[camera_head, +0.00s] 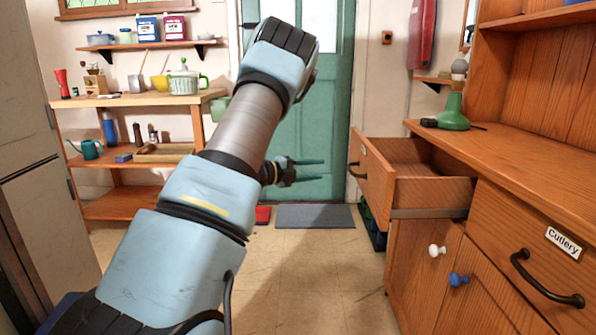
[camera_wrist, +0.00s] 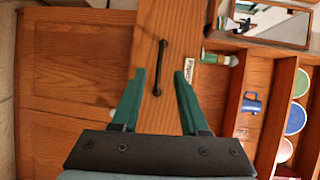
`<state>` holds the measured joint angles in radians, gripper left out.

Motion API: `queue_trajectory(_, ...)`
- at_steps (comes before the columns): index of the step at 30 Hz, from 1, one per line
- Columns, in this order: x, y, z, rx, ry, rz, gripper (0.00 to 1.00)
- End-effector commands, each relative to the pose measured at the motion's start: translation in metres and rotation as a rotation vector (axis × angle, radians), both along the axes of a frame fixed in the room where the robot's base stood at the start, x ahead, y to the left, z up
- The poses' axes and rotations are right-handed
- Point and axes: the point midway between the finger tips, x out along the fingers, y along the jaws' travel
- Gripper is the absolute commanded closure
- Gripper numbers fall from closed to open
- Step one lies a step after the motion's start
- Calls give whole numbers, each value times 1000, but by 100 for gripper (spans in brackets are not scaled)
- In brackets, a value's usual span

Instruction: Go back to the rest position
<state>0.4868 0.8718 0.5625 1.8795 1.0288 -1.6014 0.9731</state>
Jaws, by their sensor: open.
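My gripper (camera_head: 322,170) hangs in front of the teal door, left of the pulled-out drawer (camera_head: 432,191) of the wooden dresser. Its two green fingers are apart with nothing between them in the head view. In the wrist view my gripper (camera_wrist: 160,76) also has its fingers spread. A wooden drawer front (camera_wrist: 165,30) with a black handle (camera_wrist: 160,68) and a small label lies beyond the fingertips. From these views I cannot tell the exact gap, but the fingers do not appear closed on the handle.
The dresser has a shut drawer labelled Cutlery (camera_head: 530,240) on the right. A green funnel-shaped thing (camera_head: 452,113) stands on its top. Wooden shelves (camera_head: 140,100) with pots stand at the left. A grey mat (camera_head: 314,216) lies before the door. The middle floor is clear.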

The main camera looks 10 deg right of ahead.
Motion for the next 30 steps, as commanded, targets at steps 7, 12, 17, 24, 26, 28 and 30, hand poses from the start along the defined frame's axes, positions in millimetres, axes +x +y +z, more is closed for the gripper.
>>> queue_trajectory(7, 40, 78, 18, -62, 327, 554, 56)
queue_trajectory(12, 17, 145, 9, -165, 671, 957, 56)
queue_trajectory(17, -49, 191, -9, -271, 1028, 1300, 56)
queue_trajectory(24, -178, 215, -32, -374, 1491, 1696, 56)
queue_trajectory(26, -206, 215, -35, -386, 1578, 1769, 56)
queue_trajectory(28, -238, 214, -36, -393, 1669, 1847, 56)
queue_trajectory(30, -267, 212, -37, -398, 1752, 1920, 56)
